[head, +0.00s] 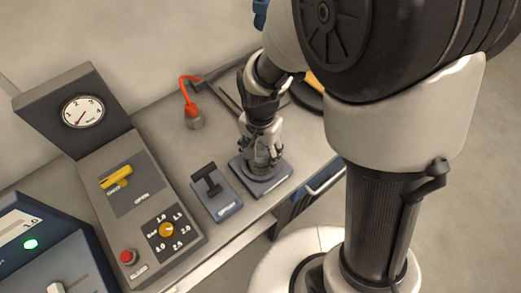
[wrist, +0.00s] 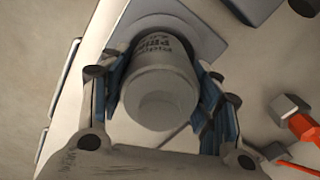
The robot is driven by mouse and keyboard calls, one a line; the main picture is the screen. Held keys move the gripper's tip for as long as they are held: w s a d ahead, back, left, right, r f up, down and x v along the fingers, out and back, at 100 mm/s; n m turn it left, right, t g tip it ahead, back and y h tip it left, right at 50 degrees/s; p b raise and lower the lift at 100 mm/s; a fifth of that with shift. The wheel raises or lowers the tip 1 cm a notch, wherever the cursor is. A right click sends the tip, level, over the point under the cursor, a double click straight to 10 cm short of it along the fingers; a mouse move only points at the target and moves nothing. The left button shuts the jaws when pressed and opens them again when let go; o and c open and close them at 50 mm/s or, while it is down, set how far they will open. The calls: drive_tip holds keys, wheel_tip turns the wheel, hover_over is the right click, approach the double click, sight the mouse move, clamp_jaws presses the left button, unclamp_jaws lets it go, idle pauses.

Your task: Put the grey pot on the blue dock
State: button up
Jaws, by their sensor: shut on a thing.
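The grey pot (wrist: 160,85) has dark lettering on its side and sits between the blue finger pads in the wrist view. My gripper (head: 262,152) is shut on it, with one finger on either side. In the head view the pot (head: 261,168) is partly hidden by the fingers. It appears over the blue-grey dock (head: 264,188), a low square plate near the table's front edge. The dock also shows behind the pot in the wrist view (wrist: 205,38). I cannot tell whether the pot touches the dock.
A block with a black T-handle (head: 212,182) stands just left of the dock. A grey weight with an orange-red hook (head: 194,118) is behind it. A console with a gauge, yellow lever (head: 116,176) and red button fills the left. Bare table lies between console and weight.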

drive_tip(key=o, duration=1.3)
wheel_tip(320, 180, up, 12)
drive_tip(key=p, duration=0.4)
drive_tip(key=s+d+r+n+t, duration=0.1)
drive_tip(key=s+d+r+n, duration=0.1)
drive_tip(key=s+d+r, duration=0.1)
drive_tip(key=s+d+r+n+t, duration=0.2)
drive_tip(key=s+d+r, duration=0.2)
drive_tip(key=s+r, duration=0.1)
drive_tip(key=s+d+r+n+t, duration=0.1)
drive_tip(key=s+d+r+n, duration=0.1)
drive_tip(key=s+d+r, duration=0.2)
drive_tip(key=shift+s+r+n+t, duration=0.3)
drive_tip(key=shift+s, duration=0.5)
drive_tip(key=shift+f, duration=0.4)
